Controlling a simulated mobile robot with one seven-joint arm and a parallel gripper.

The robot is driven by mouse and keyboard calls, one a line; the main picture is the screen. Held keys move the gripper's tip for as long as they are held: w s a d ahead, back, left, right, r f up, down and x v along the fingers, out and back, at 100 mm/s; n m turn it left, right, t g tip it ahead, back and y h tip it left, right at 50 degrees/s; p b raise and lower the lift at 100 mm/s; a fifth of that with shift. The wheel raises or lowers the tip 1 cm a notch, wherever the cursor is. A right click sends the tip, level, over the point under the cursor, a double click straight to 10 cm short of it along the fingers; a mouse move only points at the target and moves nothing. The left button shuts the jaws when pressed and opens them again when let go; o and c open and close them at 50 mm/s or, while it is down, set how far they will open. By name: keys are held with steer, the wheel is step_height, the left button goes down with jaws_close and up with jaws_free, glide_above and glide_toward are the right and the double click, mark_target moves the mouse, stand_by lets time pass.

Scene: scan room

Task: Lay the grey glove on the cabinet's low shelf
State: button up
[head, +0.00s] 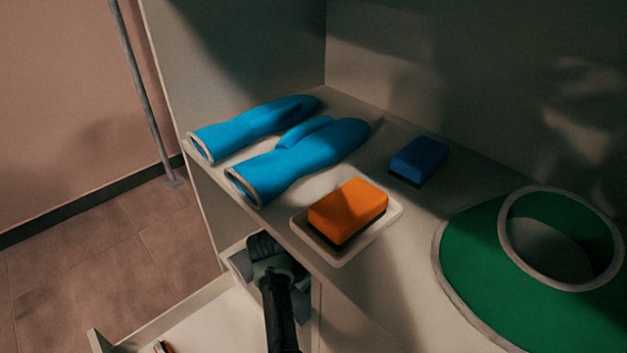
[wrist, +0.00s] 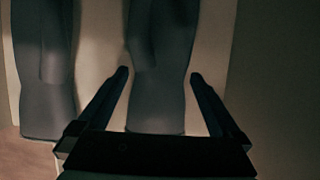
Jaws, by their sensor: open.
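A grey glove (wrist: 158,105) lies on a pale flat surface in the wrist view, its cuff towards me. My gripper (wrist: 159,74) is open, with one finger on each side of this glove; I cannot tell whether they touch it. A second grey glove (wrist: 46,100) lies beside it on the left. In the head view my gripper (head: 272,250) is low in front of the cabinet (head: 365,320), below the front edge of its upper surface.
On the cabinet's upper surface lie two blue gloves (head: 295,160), an orange sponge (head: 348,208) on a white dish (head: 387,222), a blue sponge (head: 419,157) and a green ring-shaped thing (head: 475,265).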

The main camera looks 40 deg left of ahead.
steer(key=p+v, duration=0.2)
steer(key=v, duration=0.2)
steer(key=shift+w, duration=0.2)
steer(key=s+p, duration=0.6)
steer(key=s, duration=0.6)
steer(key=shift+a+f, duration=0.45)
steer(key=shift+a, duration=0.05)
